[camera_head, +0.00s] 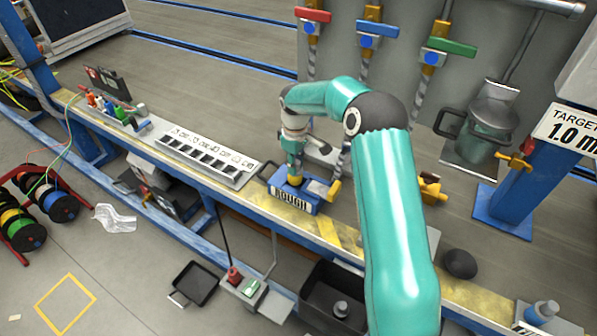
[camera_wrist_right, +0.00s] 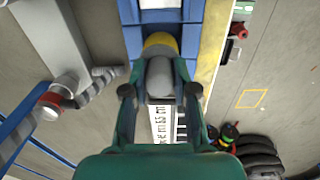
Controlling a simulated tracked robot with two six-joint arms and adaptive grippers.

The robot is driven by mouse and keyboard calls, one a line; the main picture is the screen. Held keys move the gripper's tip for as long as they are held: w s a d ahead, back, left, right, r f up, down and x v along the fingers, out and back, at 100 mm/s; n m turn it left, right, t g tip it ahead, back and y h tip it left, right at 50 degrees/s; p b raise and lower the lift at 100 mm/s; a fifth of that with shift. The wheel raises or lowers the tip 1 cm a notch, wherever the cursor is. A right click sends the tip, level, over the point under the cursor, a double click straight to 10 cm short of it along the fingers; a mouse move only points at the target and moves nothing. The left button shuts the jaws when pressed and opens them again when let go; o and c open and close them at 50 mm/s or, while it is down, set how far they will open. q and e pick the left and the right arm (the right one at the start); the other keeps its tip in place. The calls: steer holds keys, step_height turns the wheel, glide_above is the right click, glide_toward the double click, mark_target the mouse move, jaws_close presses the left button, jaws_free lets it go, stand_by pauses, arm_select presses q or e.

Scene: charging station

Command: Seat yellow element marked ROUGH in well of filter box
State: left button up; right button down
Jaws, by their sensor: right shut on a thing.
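A blue box (camera_head: 311,205) with a white label reading ROUGH stands on the yellow-striped edge of the bench. It also shows at the top of the right wrist view (camera_wrist_right: 163,16). My right gripper (camera_head: 294,172) is over the left part of this box, pointing down. In the right wrist view my right gripper (camera_wrist_right: 160,90) is shut on a grey knob-like part (camera_wrist_right: 160,72), with a rounded yellow element (camera_wrist_right: 160,42) just beyond it, at the blue box. I cannot read any marking on the element or tell how deep it sits. My left gripper is not in view.
A labelled slotted tray (camera_head: 207,155) lies left of the box. A yellow fitting (camera_head: 430,190) stands to its right, and a dark round object (camera_head: 460,263) lies farther along the bench. Red, blue and green valve handles (camera_head: 448,46) are on the panel behind.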

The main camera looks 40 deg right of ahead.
mark_target(297, 184)
steer(key=f, duration=0.2)
steer(key=s+f, duration=0.1)
steer(key=shift+s+a+f, duration=0.1)
steer(key=shift+a+f, duration=0.15)
steer(key=shift+f, duration=0.1)
steer(key=c, duration=1.2)
jaws_free()
steer(key=o, duration=0.3)
steer(key=shift+w+d+f+g, duration=0.15)
steer(key=shift+w+f, duration=0.2)
steer(key=shift+f, duration=0.15)
steer(key=shift+w+d+f+g, duration=0.1)
steer(key=shift+w+f+g, duration=0.05)
steer(key=shift+w+f, duration=0.25)
steer(key=shift+a+r, duration=0.1)
steer(key=shift+s+r, duration=0.2)
steer(key=shift+r, duration=0.05)
